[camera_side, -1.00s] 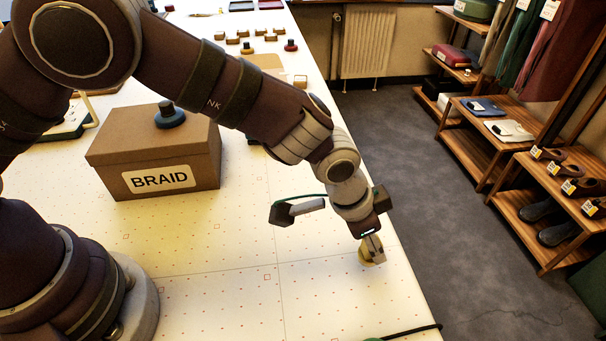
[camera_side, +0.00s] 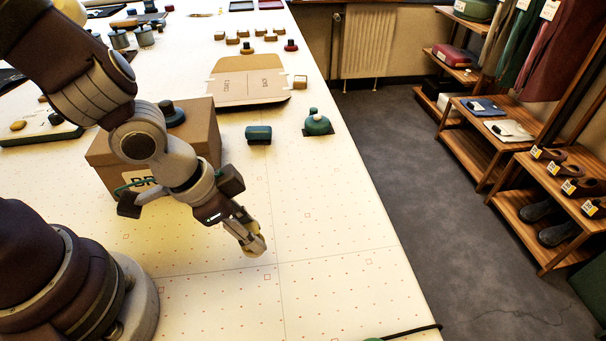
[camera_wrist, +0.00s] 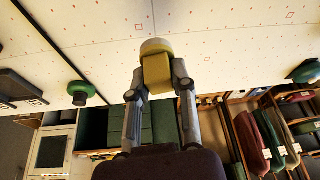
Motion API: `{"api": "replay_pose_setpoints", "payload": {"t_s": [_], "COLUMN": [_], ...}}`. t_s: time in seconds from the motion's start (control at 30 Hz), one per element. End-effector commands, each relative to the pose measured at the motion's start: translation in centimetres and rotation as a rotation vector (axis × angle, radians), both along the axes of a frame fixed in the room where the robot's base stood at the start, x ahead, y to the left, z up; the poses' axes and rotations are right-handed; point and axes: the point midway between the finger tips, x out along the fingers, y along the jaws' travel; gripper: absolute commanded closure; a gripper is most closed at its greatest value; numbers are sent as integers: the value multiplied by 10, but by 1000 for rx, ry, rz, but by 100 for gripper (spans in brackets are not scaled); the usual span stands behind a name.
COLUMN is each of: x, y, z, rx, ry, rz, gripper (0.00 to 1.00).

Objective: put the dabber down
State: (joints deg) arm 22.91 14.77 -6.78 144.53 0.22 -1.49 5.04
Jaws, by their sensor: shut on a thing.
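My gripper (camera_side: 250,238) is shut on the dabber, a small yellow piece with a pale end. The dabber (camera_side: 256,246) shows at the fingertips in the side view, over the pale dotted tabletop (camera_side: 330,290). I cannot tell whether its end touches the table. In the wrist view the dabber (camera_wrist: 157,72) sits between both fingers (camera_wrist: 157,85), its pale round end pointing away from my palm. The fingers cover its sides.
A cardboard box (camera_side: 203,137) with a partly hidden label stands behind my wrist. A teal block (camera_side: 258,133) and a teal round-topped thing (camera_side: 317,123) stand farther back, near a cardboard piece (camera_side: 250,88). The table's right edge drops to the floor. The front middle is clear.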

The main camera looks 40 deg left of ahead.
Motion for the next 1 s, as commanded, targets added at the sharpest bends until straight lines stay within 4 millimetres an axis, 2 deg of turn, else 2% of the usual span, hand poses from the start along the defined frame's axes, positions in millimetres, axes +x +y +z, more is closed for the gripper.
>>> {"api": "replay_pose_setpoints", "payload": {"t_s": [0.03,0.13,0.2,0.3,0.37,0.6,0.8,1.0], "x": [11,27,35,43,54,119,165,190], "y": [13,38,52,62,62,46,36,31], "z": [0,1,1,2,1,-7,-12,-14], "rx": [-1,-1,-2,-2,-2,-2,0,-1], "ry": [0,0,-1,-4,-3,-2,0,0], "rz": [55,134,174,201,204,203,203,204], "gripper": [100,100,100,100,100,100,100,100]}}
